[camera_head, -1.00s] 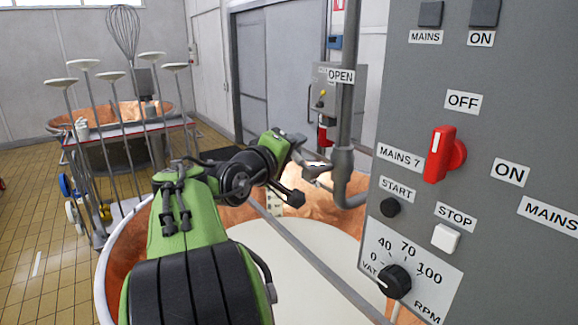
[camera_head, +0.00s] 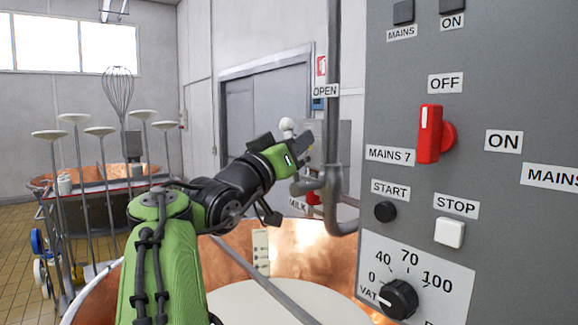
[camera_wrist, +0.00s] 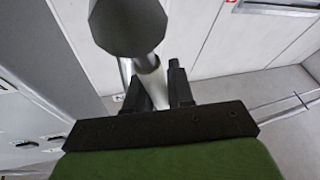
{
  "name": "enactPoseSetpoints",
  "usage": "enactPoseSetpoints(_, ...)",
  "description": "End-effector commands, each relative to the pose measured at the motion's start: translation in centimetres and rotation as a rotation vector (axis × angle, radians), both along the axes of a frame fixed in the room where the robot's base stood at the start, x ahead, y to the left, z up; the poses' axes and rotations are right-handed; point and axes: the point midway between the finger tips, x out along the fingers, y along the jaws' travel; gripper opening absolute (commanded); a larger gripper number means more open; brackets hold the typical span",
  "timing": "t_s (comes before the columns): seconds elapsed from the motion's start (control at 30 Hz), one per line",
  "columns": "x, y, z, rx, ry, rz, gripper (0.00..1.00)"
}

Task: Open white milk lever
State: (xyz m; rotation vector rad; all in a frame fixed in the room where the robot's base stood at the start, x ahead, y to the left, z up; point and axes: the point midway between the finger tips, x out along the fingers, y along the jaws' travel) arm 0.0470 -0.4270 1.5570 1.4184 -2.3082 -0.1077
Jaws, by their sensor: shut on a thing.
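The white milk lever shows as a pale round knob (camera_head: 287,124) just above my gripper, beside the vertical grey pipe (camera_head: 334,120). A MILK label (camera_head: 297,204) sits low by the pipe and an OPEN label (camera_head: 325,91) higher up on it. My gripper (camera_head: 303,146) is at the lever, left of the pipe and above the valve (camera_head: 322,182). In the wrist view the faceted knob (camera_wrist: 128,25) is close to the camera. The metal shaft below it runs between the two black fingers (camera_wrist: 163,88), shut on it. My arm hides part of the lever.
A grey control panel (camera_head: 460,60) with a red switch (camera_head: 430,134) fills the right side. A copper vat (camera_head: 335,262) with pale liquid lies below my arm.

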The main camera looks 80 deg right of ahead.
Motion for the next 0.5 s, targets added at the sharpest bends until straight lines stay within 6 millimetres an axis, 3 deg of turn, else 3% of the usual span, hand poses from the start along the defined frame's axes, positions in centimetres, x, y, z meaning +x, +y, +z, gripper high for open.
enactPoseSetpoints(0.5, -1.8, 1.6, 0.7, -0.194, -0.209, 0.001, 0.0)
